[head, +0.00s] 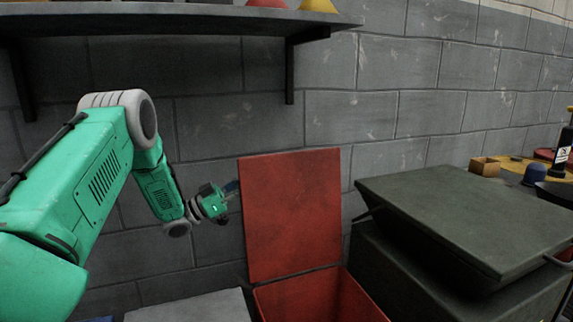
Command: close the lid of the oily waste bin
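The red waste bin (318,300) stands low at the centre, cut off by the bottom edge of the head view. Its red lid (292,215) is open and stands upright along the bin's far side, before the block wall. My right gripper is not in view.
A dark green chest (470,215) stands right of the bin. A shelf (170,18) juts from the wall above my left arm. A pale flat surface (190,307) lies left of the bin. A small cardboard box (485,167) and a bottle (562,150) stand at the far right.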

